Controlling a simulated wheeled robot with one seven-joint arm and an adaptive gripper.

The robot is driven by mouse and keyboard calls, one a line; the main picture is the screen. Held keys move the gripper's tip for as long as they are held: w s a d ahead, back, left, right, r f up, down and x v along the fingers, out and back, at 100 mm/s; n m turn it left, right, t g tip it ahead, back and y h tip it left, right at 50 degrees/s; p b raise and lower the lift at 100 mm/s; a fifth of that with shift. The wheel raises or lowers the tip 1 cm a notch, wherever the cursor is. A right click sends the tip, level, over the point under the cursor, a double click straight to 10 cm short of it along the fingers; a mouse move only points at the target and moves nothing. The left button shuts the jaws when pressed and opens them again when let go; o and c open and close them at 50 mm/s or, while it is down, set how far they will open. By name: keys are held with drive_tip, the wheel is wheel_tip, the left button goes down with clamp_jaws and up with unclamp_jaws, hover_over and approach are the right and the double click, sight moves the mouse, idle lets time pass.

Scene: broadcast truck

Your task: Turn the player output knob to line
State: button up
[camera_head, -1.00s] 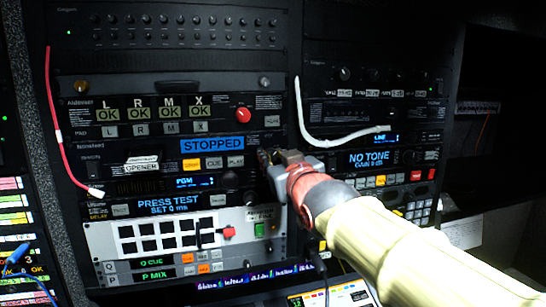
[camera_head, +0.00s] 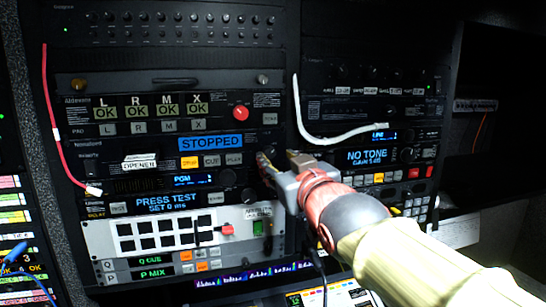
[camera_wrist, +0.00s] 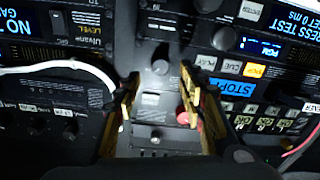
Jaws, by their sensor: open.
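The player (camera_head: 211,143) shows STOPPED in blue above a row of buttons; its display also shows upside down in the wrist view (camera_wrist: 238,88). A dark round knob (camera_wrist: 160,67) lies between my fingertips in the wrist view, on the panel beside the player's buttons. I cannot read a label that names it, nor its setting. My gripper (camera_wrist: 160,74) is open, with one gold finger on each side of this knob; contact cannot be told. In the head view my gripper (camera_head: 280,166) is at the player's right end and hides part of the panel.
A red knob (camera_head: 240,113) sits above the player. A white cable (camera_head: 302,110) hangs at the right rack and a red cable (camera_head: 52,120) at the left. The NO TONE unit (camera_head: 368,158) is right of my gripper. More knobs (camera_wrist: 222,38) lie close by.

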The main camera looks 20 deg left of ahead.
drive_tip(key=v, duration=0.6)
drive_tip(key=shift+s+f, duration=0.1)
drive_tip(key=shift+s, duration=0.05)
drive_tip(key=s+d+f+m+g+h+b, duration=0.1)
drive_tip(key=d+f+h, duration=0.1)
drive_tip(key=f, duration=0.5)
drive_tip(key=s+d+f+g+h, duration=0.1)
drive_tip(key=d+f+g, duration=0.15)
drive_tip(key=f, duration=0.45)
drive_tip(key=s+d+f+m+g+h+b, duration=0.1)
drive_tip(key=s+d+f+h, duration=0.15)
drive_tip(key=f, duration=0.45)
drive_tip(key=s+d+f+m+g+h+b, duration=0.1)
drive_tip(key=s+d+f+m+b, duration=0.1)
drive_tip(key=s+d+f+b, duration=0.3)
drive_tip(key=s+d+f+m+g+h+b, duration=0.2)
drive_tip(key=s+d+f+b, duration=0.4)
drive_tip(key=f, duration=1.2)
drive_tip(key=s+d+f+m+g+h+b, duration=0.1)
drive_tip(key=s+d+f+b, duration=0.4)
drive_tip(key=d+f, duration=0.7)
drive_tip(key=m+g+b, duration=0.1)
drive_tip(key=b, duration=0.1)
drive_tip(key=shift+s+d+f+m+b, duration=0.25)
drive_tip(key=shift+d+m+b, duration=0.05)
drive_tip(key=shift+m, duration=0.1)
drive_tip(key=shift+r, duration=0.1)
drive_tip(key=shift+c, duration=0.2)
